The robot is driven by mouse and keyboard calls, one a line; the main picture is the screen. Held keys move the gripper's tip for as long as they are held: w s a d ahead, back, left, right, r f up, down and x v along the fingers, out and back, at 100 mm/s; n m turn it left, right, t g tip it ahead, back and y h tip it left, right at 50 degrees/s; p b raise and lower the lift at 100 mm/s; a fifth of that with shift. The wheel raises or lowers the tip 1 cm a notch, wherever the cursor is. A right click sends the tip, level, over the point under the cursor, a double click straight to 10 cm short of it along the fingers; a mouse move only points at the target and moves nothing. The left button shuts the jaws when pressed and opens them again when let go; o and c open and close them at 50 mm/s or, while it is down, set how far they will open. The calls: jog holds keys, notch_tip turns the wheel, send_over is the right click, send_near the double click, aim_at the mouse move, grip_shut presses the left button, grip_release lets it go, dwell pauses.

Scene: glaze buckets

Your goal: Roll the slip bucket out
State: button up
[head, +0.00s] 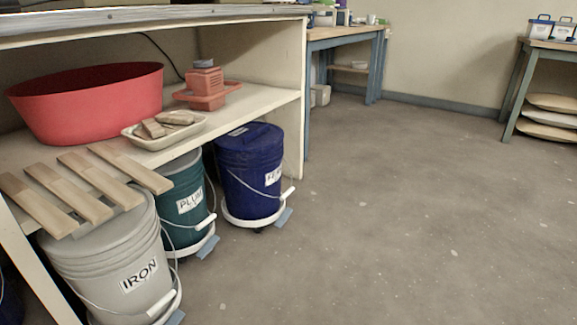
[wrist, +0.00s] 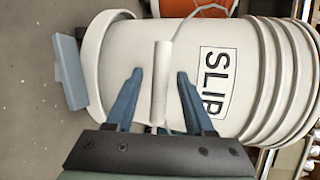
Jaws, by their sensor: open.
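The slip bucket (wrist: 258,60) is off-white with a black-framed SLIP label, and shows large in the wrist view. It appears sideways there. Its wire bail carries a white grip (wrist: 161,80). It stands in a white dolly ring (wrist: 95,65) with a grey-blue tab (wrist: 68,72). My gripper (wrist: 158,82) is open, with its two blue fingers either side of the white grip, which lies in the gap. I cannot tell whether either finger touches it. Neither the slip bucket nor my gripper can be made out in the head view.
In the head view, the IRON bucket (head: 105,258), PLUM bucket (head: 183,180) and a dark blue bucket (head: 250,160) stand under the shelf (head: 255,105). Wooden slats (head: 80,185) overhang the IRON bucket. An orange bucket (wrist: 190,8) is beside the slip bucket. Open floor (head: 400,210) lies right.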

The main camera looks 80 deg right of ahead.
jog(key=s+d+r+p, duration=0.1)
jog(key=s+r+p, duration=0.1)
jog(key=s, duration=1)
jog(key=shift+s+r+p, duration=0.2)
jog(key=shift+s+p, duration=0.05)
jog(key=shift+p, duration=0.5)
jog(key=shift+s, duration=0.1)
